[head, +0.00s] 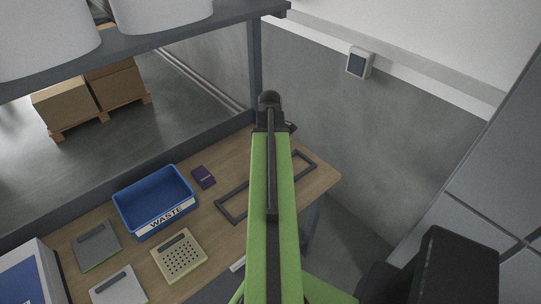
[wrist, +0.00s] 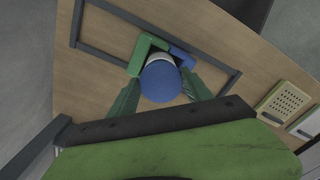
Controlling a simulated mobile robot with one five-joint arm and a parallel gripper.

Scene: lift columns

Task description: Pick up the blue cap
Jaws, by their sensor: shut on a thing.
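The blue cap (wrist: 160,82) shows in the wrist view as a round blue disc with a white band (wrist: 160,58) at its far side. My gripper (wrist: 160,90) has a dark green finger on each side of it and is shut on the cap. Whether the cap is clear of what lies under it I cannot tell. In the head view my green arm hides the cap and the fingers.
Beyond the cap lie a green angled piece (wrist: 143,47) and a blue piece (wrist: 183,57), within a dark rectangular frame (wrist: 110,52) on the wooden table (head: 225,165).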

